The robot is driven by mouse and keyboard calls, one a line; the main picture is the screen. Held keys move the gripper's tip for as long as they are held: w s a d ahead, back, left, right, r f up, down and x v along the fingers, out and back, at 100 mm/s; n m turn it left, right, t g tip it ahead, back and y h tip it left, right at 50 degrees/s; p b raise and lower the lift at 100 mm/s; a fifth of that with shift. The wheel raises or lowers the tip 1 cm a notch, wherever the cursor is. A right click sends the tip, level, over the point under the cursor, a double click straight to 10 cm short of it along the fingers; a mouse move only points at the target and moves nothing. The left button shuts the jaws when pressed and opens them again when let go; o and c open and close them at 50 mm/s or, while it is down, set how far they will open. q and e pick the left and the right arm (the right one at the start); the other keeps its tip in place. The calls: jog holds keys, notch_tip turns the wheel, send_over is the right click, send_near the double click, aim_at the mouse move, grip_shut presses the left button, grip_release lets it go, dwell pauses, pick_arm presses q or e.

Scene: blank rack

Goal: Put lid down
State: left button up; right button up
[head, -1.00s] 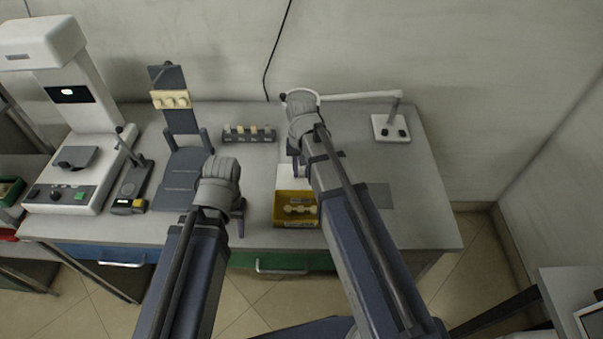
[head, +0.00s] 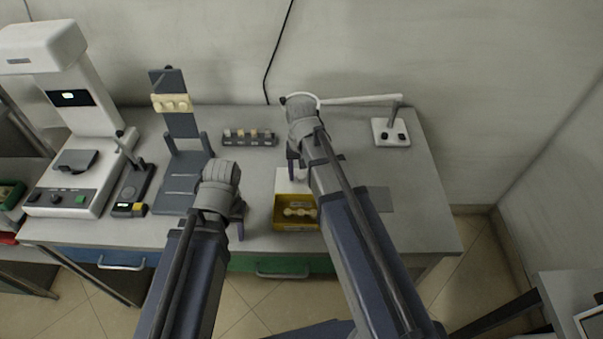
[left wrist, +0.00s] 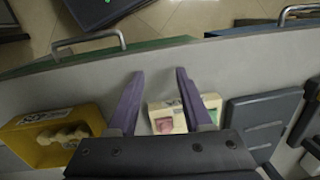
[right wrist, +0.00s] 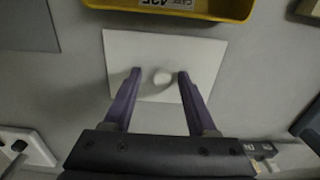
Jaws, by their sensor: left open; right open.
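The lid is a white square plate (right wrist: 208,50) with a round knob (right wrist: 162,77), seen in the right wrist view. It appears to lie flat on the grey table, and part of it shows in the head view (head: 287,182). My right gripper (right wrist: 159,73) is open, its fingers on either side of the knob and apart from it. My left gripper (left wrist: 160,73) is open and empty over the table's front part.
A yellow bin (head: 279,224) with cream pieces stands at the lid's front edge. A dark rack (head: 250,142) with several small blocks is at the back. A dark stand (head: 183,125) and white machine (head: 100,115) are left. A white lamp base (head: 391,140) is right.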

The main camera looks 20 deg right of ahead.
aim_at(302, 176)
notch_tip(302, 176, up, 12)
jog(key=p, duration=1.2)
jog(key=s+a+n+h, duration=0.1)
jog(key=s+a+n, duration=0.6)
jog(key=s+a, duration=0.3)
jog(key=s, duration=0.4)
jog(key=shift+s+a, duration=0.15)
jog(key=shift+a, duration=0.1)
